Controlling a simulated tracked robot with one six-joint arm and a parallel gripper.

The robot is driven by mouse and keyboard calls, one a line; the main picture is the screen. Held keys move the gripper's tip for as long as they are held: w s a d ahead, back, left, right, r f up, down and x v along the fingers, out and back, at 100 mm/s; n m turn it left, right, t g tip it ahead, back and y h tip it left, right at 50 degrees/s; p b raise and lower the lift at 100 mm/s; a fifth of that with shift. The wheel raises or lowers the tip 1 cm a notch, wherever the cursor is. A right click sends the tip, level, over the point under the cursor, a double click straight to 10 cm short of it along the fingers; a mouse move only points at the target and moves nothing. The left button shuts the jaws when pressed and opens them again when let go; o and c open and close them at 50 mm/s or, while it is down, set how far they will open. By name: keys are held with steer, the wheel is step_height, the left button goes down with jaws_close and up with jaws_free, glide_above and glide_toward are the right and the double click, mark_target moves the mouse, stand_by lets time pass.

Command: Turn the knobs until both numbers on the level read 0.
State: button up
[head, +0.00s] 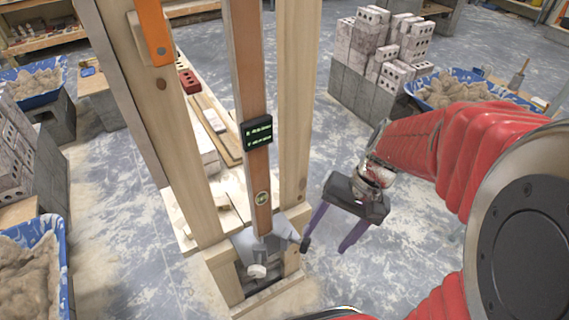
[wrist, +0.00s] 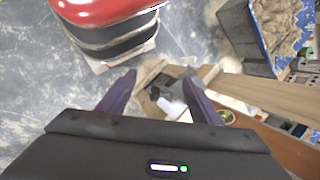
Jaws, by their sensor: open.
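A tall brown level (head: 247,70) stands between pale timber posts. Its black display (head: 257,131) shows two rows of green figures, too small to read surely. A round vial (head: 262,198) sits lower down. The level's foot stands in a grey bracket (head: 268,241) with a white knob (head: 257,271) on its front. A dark end, perhaps a second knob, shows at the bracket's right by my fingertip; I cannot tell them apart. My gripper (head: 325,247) is open, right of the bracket, its purple fingers pointing down. In the wrist view a white knob (wrist: 164,105) shows between the fingers.
Timber posts (head: 297,100) flank the level closely. An orange piece (head: 153,32) is on the left post. Stacked blocks (head: 365,85) and a blue tub (head: 452,90) of mortar stand at back right. Another tub (head: 35,265) is at lower left. The floor right of the bracket is clear.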

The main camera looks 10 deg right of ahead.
steer(key=w+d+f+m+t+y, duration=0.1)
steer(key=d+f+m+y, duration=0.3)
steer(key=f+m+y, duration=0.55)
steer(key=m+t, duration=1)
glide_toward(304, 244)
steer(key=shift+n+y, duration=0.25)
steer(key=d+f, duration=0.1)
steer(key=s+d+f, duration=0.1)
steer(key=d+f, duration=0.1)
steer(key=shift+s+d, duration=0.15)
steer(key=shift+d, duration=0.05)
steer(key=shift+x, duration=6.9)
steer(key=shift+d+r, duration=0.1)
steer(key=shift+w+d, duration=0.1)
steer(key=shift+w, duration=0.1)
steer(key=c, duration=1.1)
